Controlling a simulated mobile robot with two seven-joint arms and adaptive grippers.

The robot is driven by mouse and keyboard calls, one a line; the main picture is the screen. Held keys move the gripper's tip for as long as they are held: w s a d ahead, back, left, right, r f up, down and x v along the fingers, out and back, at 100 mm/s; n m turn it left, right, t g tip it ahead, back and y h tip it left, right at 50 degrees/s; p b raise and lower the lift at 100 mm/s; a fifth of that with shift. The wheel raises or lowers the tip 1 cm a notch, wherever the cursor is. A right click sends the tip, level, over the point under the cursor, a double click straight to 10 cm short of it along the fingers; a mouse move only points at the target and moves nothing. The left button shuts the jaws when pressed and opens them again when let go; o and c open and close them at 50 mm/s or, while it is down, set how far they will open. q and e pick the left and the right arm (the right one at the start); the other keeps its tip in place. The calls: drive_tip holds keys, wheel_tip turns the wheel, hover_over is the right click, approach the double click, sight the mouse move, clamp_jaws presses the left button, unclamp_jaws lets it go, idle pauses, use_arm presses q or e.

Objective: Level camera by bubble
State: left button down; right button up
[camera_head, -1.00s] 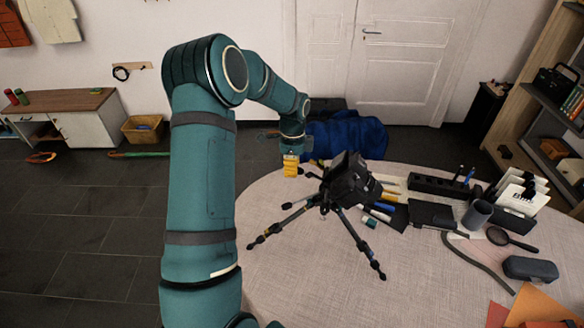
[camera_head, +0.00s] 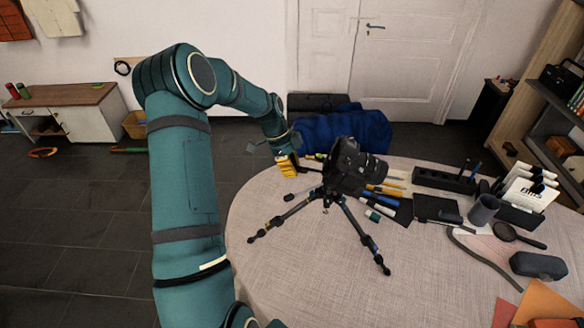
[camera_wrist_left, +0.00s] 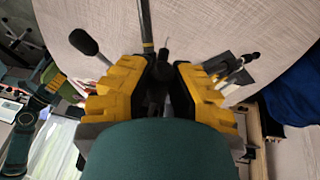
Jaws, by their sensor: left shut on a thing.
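The black camera (camera_head: 350,168) sits on a small tripod (camera_head: 329,199) on the round table, its lens pointing right in the head view. The tripod's legs are spread on the tabletop. My left gripper (camera_head: 288,168) is just left of the camera, at the tripod head. In the left wrist view its yellow fingers (camera_wrist_left: 160,75) are closed on a dark slim part, which looks like the tripod head's handle. A tripod leg with a dark foot (camera_wrist_left: 84,42) shows beyond. The bubble level cannot be made out. My right gripper is not in view.
The round table (camera_head: 300,275) is clear in front of the tripod. Pens (camera_head: 385,190), a black pen tray (camera_head: 443,181), a grey cup (camera_head: 481,209), a magnifying glass (camera_head: 506,232) and a dark case (camera_head: 538,265) lie to the right.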

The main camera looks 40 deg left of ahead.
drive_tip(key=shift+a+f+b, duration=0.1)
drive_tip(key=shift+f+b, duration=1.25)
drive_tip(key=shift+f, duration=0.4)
use_arm(q)
drive_tip(key=shift+w+d+f+t+h+b, duration=0.15)
drive_tip(key=shift+f+t+h+b, duration=0.3)
drive_tip(key=shift+f+h, duration=0.45)
drive_tip(key=shift+s+d+f+t+h+b, duration=0.1)
drive_tip(key=shift+f+t+h+b, duration=0.35)
drive_tip(key=shift+f+h, duration=0.45)
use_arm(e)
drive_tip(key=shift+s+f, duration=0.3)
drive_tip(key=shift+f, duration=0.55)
use_arm(q)
drive_tip(key=shift+f, duration=0.15)
drive_tip(key=c, duration=0.9)
unclamp_jaws()
drive_tip(key=shift+w, duration=0.1)
drive_tip(key=shift+o, duration=0.2)
drive_tip(key=v, duration=1.2)
drive_tip(key=shift+d, duration=0.15)
